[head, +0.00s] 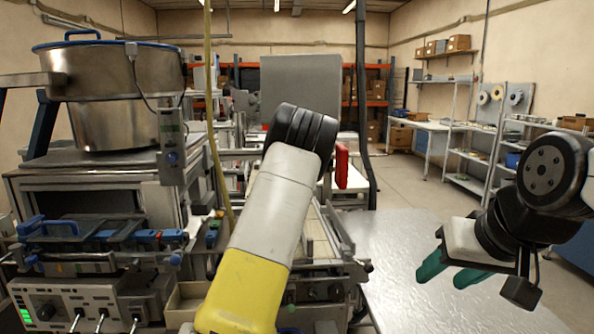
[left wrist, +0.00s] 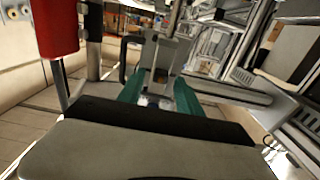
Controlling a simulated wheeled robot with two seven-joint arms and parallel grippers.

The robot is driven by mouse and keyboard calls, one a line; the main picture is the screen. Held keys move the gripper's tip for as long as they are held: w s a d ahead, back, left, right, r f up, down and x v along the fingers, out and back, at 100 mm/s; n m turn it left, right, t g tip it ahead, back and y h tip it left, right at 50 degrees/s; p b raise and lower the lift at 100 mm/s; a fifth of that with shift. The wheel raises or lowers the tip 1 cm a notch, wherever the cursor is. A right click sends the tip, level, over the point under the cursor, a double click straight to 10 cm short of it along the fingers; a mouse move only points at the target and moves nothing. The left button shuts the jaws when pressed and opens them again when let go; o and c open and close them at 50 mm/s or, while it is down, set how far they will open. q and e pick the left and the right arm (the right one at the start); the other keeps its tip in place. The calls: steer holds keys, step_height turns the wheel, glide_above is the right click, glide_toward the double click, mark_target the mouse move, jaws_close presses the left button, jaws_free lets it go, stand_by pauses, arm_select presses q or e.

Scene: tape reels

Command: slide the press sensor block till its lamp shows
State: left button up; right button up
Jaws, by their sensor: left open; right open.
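In the left wrist view, my left gripper (left wrist: 160,84) is open, its two green fingers apart. A small grey block (left wrist: 157,52) lies just beyond and between the fingertips. It may be the press sensor block, but I cannot tell for sure, nor whether the fingers touch it. I make out no lit lamp on it. In the head view my left forearm hides the left fingers and the area around them. My right gripper (head: 440,275) is open and empty at the right, above the metal table.
A bowl feeder (head: 110,72) stands at the left above a control box (head: 85,305) with green lights. A red part (head: 341,165) shows beside my left arm and in the left wrist view (left wrist: 55,28). The metal table top (head: 410,240) is bare at centre right.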

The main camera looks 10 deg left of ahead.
arm_select(q)
jaws_close()
stand_by(1.3)
